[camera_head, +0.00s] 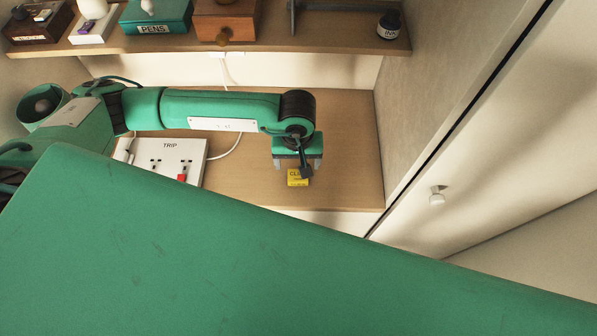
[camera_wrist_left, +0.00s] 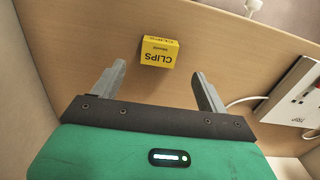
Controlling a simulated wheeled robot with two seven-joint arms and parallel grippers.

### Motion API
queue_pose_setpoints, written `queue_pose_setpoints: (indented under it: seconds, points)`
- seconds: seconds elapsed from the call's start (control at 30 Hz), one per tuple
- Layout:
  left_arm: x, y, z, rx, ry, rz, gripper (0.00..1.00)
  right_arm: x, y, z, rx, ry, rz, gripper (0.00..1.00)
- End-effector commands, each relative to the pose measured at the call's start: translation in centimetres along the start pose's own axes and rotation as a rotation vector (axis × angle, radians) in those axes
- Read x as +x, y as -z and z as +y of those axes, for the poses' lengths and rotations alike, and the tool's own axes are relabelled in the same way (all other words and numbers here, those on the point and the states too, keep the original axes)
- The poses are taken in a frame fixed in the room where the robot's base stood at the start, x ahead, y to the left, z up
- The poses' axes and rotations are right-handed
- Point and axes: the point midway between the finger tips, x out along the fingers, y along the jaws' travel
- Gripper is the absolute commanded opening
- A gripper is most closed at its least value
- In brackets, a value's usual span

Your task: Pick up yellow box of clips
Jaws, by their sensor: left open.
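The yellow box of clips (camera_head: 297,178) sits on the wooden desk surface near its front edge in the head view, partly covered by my left gripper (camera_head: 298,165). In the left wrist view the yellow box (camera_wrist_left: 159,53) shows its "CLIPS" label upside down. My left gripper (camera_wrist_left: 160,80) is open there, with one finger on each side of the picture and the box a little beyond the fingertips, between their lines. The fingers do not appear to touch the box. My right gripper is in neither view.
A shelf (camera_head: 330,42) above holds a green "PENS" box (camera_head: 155,17), a wooden box (camera_head: 226,20) and an ink bottle (camera_head: 389,25). A wall bounds the right side.

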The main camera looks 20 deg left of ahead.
Motion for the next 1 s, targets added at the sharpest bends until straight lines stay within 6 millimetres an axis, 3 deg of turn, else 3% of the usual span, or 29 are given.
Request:
queue_pose_setpoints:
  seconds: [0.37,0.7,1.0]
  points:
    - [2.4,-0.2,-0.1,-0.001,0.002,-0.003,0.76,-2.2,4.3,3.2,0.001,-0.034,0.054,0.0]
    - [6.1,-0.1,0.0,-0.001,0.0,0.0,0.76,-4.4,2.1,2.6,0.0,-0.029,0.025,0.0]
    - [6.5,-0.1,0.0,0.0,0.0,0.0,0.74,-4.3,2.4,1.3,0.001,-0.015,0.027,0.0]
